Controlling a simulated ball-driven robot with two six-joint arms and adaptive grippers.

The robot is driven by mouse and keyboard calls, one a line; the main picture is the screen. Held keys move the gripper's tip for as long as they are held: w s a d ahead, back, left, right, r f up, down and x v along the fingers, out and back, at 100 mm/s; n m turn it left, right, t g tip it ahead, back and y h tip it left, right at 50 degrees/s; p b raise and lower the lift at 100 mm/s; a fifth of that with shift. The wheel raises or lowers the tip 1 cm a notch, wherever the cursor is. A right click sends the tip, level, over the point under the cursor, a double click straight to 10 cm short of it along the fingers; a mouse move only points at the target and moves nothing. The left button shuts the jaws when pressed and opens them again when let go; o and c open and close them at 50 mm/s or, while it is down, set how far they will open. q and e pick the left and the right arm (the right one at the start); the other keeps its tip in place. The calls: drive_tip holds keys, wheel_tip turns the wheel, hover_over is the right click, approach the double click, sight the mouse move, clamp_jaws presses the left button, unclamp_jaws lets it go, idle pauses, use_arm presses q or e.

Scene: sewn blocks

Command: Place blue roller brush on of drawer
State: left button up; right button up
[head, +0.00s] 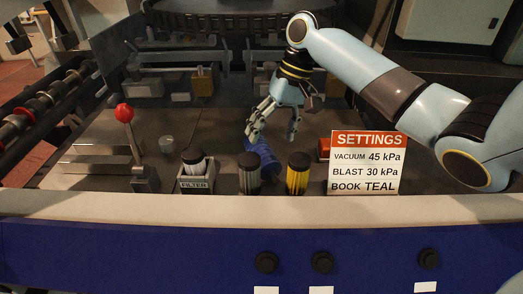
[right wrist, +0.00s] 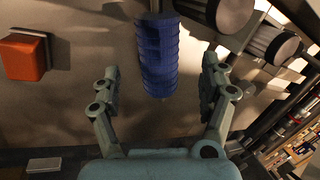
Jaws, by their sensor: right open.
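The blue roller brush (head: 261,155) lies on the dark work surface, behind the grey and yellow black-capped cylinders. It also shows in the right wrist view (right wrist: 157,65), lengthwise between the two fingers. My right gripper (head: 272,131) is open and empty just above and behind the brush, fingers pointing down. In the right wrist view the fingers stand apart on both sides of the brush, with gaps. A blue front panel (head: 180,250) with black knobs runs along the bottom; I cannot tell whether it is the drawer. My left gripper is not in view.
A settings card (head: 366,163) stands right of the brush, with a red block (head: 323,148) beside it. A filter holder (head: 195,183), grey cylinder (head: 249,179) and yellow cylinder (head: 297,179) stand in front. A red-knobbed lever (head: 131,140) rises at left.

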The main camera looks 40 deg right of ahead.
sight(266, 149)
drive_tip(key=p+x, duration=0.1)
drive_tip(key=x, duration=0.4)
drive_tip(key=shift+w+d, duration=0.1)
drive_tip(key=shift+f, duration=0.55)
drive_tip(key=c, duration=1.5)
drive_tip(key=shift+w+r, duration=0.1)
drive_tip(key=shift+r, duration=0.1)
drive_tip(key=r+b, duration=0.1)
drive_tip(key=r, duration=1.6)
drive_tip(key=shift+a+r+b, duration=0.2)
drive_tip(key=shift+r+b, duration=0.1)
drive_tip(key=shift+b, duration=0.1)
